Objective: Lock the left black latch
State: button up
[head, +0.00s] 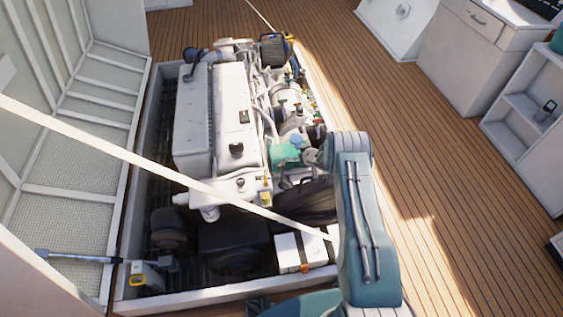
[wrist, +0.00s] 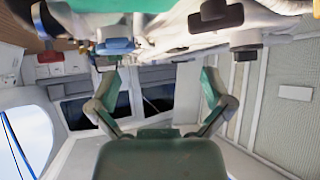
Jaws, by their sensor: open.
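My gripper (wrist: 161,78) shows in the wrist view with its two green fingers spread wide. Nothing is between the fingers. In the head view my teal arm stands right of the engine, and I cannot make out the gripper's fingers there. I cannot identify the left black latch with certainty in either view. The open hatch lid (head: 75,125) stands at the left of the head view, with ribbed white framing. A metal strut (head: 85,257) runs from it to a bracket (head: 150,274) with a yellow part at the opening's lower left corner.
A white engine (head: 215,120) with hoses and black caps fills the hatch opening. A white box (head: 298,252) sits near its front edge. A pale bar (head: 130,140) crosses the head view diagonally. Wooden deck (head: 430,180) is clear at right, before white cabinets (head: 475,50).

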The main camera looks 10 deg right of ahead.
aim_at(283, 162)
jog(key=s+n+y, duration=0.5)
jog(key=s+y, duration=0.1)
jog(key=s, duration=0.1)
jog(key=shift+w+d+f+x, duration=0.1)
jog(key=shift+d+f+x, duration=0.05)
jog(key=shift+x, duration=1.65)
jog(key=shift+w+d+f+x, duration=0.1)
jog(key=shift+d+x, duration=0.05)
jog(key=shift+x, duration=1.7)
jog(key=shift+w+d+f+x, duration=0.1)
jog(key=shift+d+f+x, duration=0.05)
jog(key=shift+x, duration=1.65)
